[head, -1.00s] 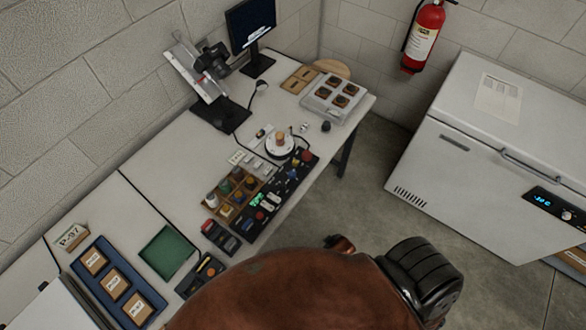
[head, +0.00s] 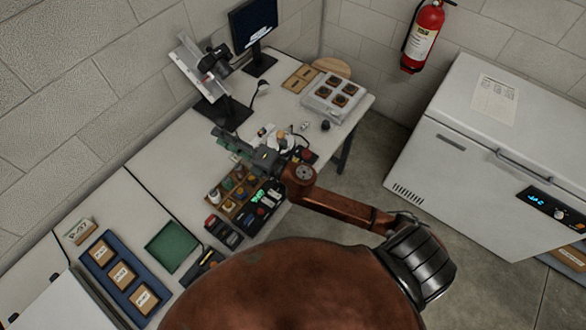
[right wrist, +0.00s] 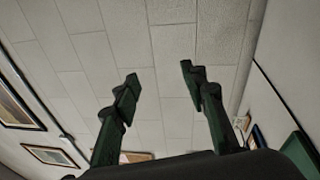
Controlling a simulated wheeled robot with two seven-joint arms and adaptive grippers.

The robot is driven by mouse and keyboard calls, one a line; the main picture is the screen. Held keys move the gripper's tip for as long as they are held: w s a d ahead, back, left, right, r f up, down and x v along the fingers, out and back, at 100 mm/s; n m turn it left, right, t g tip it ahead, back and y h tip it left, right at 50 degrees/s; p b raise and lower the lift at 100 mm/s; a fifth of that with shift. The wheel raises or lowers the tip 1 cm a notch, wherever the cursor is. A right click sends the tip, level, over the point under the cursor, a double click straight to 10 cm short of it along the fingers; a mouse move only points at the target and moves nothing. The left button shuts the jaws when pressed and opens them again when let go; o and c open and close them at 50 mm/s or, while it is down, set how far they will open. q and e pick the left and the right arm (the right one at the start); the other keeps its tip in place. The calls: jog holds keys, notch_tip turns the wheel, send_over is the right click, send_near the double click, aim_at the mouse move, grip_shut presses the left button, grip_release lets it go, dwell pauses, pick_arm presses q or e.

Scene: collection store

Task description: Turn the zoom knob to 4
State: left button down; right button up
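My right gripper (head: 222,143) reaches in over the bench and points left toward the block wall. It is open and empty, and its two dark green fingers stand apart in the right wrist view (right wrist: 158,78). A dark control panel (head: 266,196) with several small coloured controls lies on the bench. My right arm hides part of it. A black camera-like device (head: 213,60) on a tilted stand is further back. I cannot tell which control is the zoom knob, nor read any number. My left gripper is not in view.
A wooden box of coloured jars (head: 226,186) sits next to the panel. A green tray (head: 172,247) and a blue tray (head: 97,267) lie nearer the front left. A monitor (head: 253,25) and a tray of brown pieces (head: 322,95) stand at the back. Bare bench lies left of the gripper.

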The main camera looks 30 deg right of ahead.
jog(key=s+a+f+n+g+y, duration=0.2)
jog(key=a+n+g, duration=0.25)
jog(key=n, duration=0.25)
jog(key=s+a+f+n+g+y, duration=0.2)
jog(key=s+a+n+g+y, duration=0.15)
jog(key=a+n, duration=0.3)
jog(key=s+d+f+n+g+h, duration=0.1)
jog(key=d+f+n+g+h, duration=0.15)
jog(key=f+n, duration=0.2)
jog(key=s+d+f+n+g+h, duration=0.1)
jog(key=d+f+n+g+h, duration=0.15)
jog(key=f, duration=0.35)
jog(key=d+f+n+g+h, duration=0.1)
jog(key=d+f+h, duration=0.1)
jog(key=d, duration=0.7)
jog(key=w+d+f+n+g+h, duration=0.1)
jog(key=d+f+n+h, duration=0.1)
jog(key=d+h, duration=0.3)
jog(key=w+d+f+n+h, duration=0.1)
jog(key=d+f+n+h, duration=0.1)
jog(key=d, duration=1)
jog(key=shift+w+d+f+g+h, duration=0.25)
jog(key=shift+f+g+h, duration=0.2)
jog(key=shift+h, duration=0.5)
notch_tip(320, 180, down, 6)
jog(key=shift+w, duration=0.1)
jog(key=shift+f, duration=0.8)
jog(key=shift+c, duration=0.3)
